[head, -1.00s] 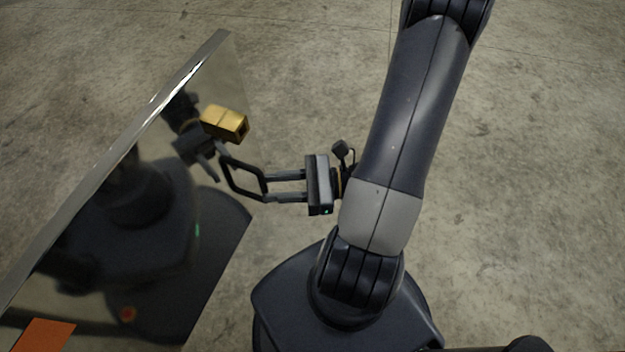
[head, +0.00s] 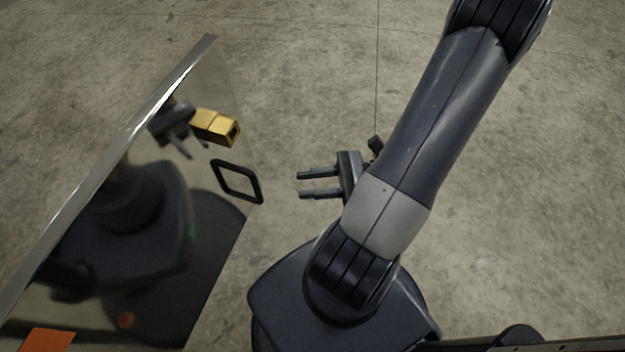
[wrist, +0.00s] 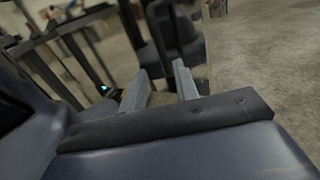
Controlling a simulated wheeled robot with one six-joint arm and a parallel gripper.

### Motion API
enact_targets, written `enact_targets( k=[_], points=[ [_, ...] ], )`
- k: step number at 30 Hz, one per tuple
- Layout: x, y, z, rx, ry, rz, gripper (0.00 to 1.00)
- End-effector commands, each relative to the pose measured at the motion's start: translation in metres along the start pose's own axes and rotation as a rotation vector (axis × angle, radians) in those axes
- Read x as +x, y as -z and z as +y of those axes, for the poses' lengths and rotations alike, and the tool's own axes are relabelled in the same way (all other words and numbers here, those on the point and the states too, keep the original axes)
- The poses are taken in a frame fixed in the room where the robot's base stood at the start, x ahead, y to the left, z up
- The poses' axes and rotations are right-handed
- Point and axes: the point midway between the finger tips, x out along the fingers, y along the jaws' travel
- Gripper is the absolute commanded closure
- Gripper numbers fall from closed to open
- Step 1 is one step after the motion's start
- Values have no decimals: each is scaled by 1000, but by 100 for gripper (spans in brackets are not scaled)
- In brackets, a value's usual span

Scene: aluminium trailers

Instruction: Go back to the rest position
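My gripper (head: 299,185) is open in the head view, with its two fingers apart and pointing left. Nothing is between the fingers. A gap of bare floor lies between the fingertips and the black handle (head: 220,178) on the shiny metal panel (head: 205,75). In the wrist view my fingers (wrist: 160,85) show apart, pointing at a reflective surface. My arm rises from the base toward the upper right.
A brass-coloured block (head: 208,124) sits on the panel above the handle. An orange patch (head: 47,340) is at the lower left. The panel mirrors my base and arm. Open concrete floor (head: 540,190) lies to the right and behind.

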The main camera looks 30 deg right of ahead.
Motion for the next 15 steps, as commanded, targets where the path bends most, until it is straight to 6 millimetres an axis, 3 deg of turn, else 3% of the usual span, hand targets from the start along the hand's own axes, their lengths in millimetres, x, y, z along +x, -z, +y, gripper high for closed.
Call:
enact_targets(
  k=[15],
  points=[
    [8, 0, 0, 1, -2, -1, 71]
  ],
)
